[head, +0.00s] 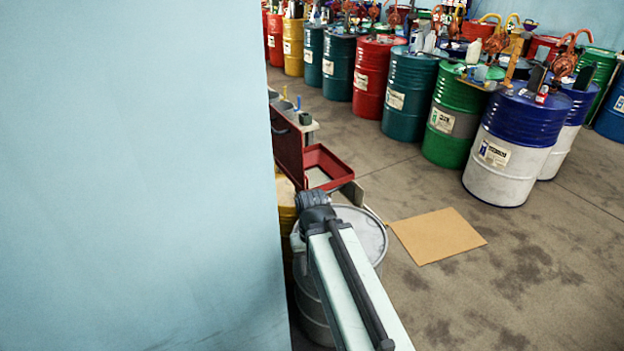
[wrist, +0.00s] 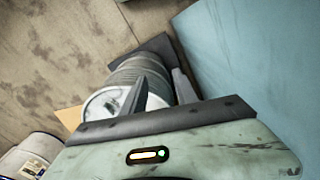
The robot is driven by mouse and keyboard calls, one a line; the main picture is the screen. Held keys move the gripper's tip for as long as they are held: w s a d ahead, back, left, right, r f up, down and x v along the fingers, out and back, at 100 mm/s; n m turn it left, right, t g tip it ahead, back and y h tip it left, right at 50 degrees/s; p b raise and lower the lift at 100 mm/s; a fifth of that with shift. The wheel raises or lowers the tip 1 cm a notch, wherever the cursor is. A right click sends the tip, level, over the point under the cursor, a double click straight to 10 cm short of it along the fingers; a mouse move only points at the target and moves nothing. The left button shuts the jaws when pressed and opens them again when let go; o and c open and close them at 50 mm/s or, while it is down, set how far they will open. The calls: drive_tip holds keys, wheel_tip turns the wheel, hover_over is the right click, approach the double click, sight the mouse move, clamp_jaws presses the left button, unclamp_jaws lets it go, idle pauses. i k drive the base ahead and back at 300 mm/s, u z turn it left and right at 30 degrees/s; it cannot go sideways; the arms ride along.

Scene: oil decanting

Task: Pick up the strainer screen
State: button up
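I cannot make out the strainer screen for certain in either view. My gripper (wrist: 157,82) is open in the wrist view, its two dark fingers apart with nothing seen held between them. A grey drum (wrist: 150,70) shows behind and between the fingers. Its pale top (wrist: 97,103) bears a small dark shape too unclear to name. In the head view, my arm crosses in front of a grey drum (head: 372,232), and the gripper's fingertips cannot be made out.
A pale blue wall (head: 130,170) fills the left of the head view, close to my arm. A red tray (head: 325,160) is beyond the drum. A tan sheet (head: 437,236) lies on the floor. Several coloured drums, including a blue-and-white one (head: 515,140), line the back. Floor at right is clear.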

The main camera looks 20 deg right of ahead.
sight(315, 177)
drive_tip(key=z, duration=1.95)
drive_tip(key=i, duration=4.35)
drive_tip(key=z, duration=2.95)
drive_tip(key=k, duration=0.65)
drive_tip(key=z, duration=0.05)
